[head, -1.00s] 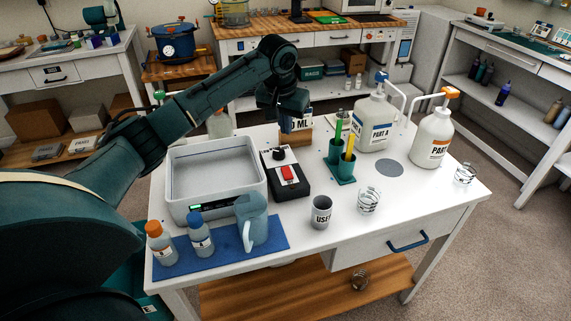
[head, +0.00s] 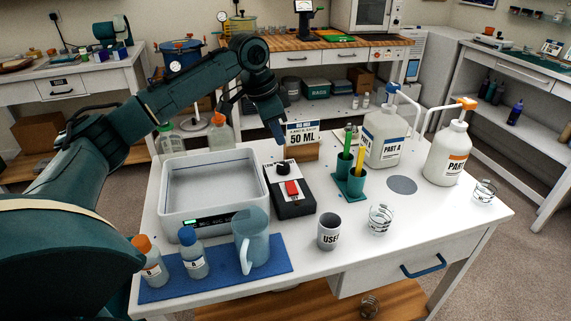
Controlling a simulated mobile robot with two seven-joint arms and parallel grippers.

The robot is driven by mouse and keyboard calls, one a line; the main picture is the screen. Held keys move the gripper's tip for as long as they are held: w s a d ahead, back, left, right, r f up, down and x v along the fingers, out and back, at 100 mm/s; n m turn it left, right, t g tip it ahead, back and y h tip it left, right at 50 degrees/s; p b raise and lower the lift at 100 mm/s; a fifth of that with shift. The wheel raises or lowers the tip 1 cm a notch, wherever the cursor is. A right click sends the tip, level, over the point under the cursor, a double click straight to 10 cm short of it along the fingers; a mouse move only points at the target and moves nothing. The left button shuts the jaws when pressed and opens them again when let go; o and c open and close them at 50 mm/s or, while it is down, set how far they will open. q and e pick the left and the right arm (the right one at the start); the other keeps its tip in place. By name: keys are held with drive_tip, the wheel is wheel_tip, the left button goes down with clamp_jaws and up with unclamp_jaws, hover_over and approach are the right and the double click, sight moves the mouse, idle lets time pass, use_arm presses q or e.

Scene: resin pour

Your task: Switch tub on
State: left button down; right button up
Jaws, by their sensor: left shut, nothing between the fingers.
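Whether the switch is pressed cannot be told. My left gripper (head: 281,138) is shut and empty, pointing down above and behind the knob, apart from the box. My right gripper is out of view.
A "50 ML" sign (head: 302,136) stands just right of my left gripper. A green holder (head: 350,186) with upright sticks is right of the box. A blue pitcher (head: 252,240) and bottles stand in front of the tub. Jugs (head: 383,138) stand farther right.

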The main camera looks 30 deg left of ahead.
sight(290, 183)
use_arm(q)
drive_tip(key=x, duration=0.8)
drive_tip(key=a+x, duration=0.1)
drive_tip(key=x, duration=0.4)
drive_tip(key=shift+s+f, duration=0.1)
drive_tip(key=shift+s, duration=0.3)
drive_tip(key=shift+f, duration=0.4)
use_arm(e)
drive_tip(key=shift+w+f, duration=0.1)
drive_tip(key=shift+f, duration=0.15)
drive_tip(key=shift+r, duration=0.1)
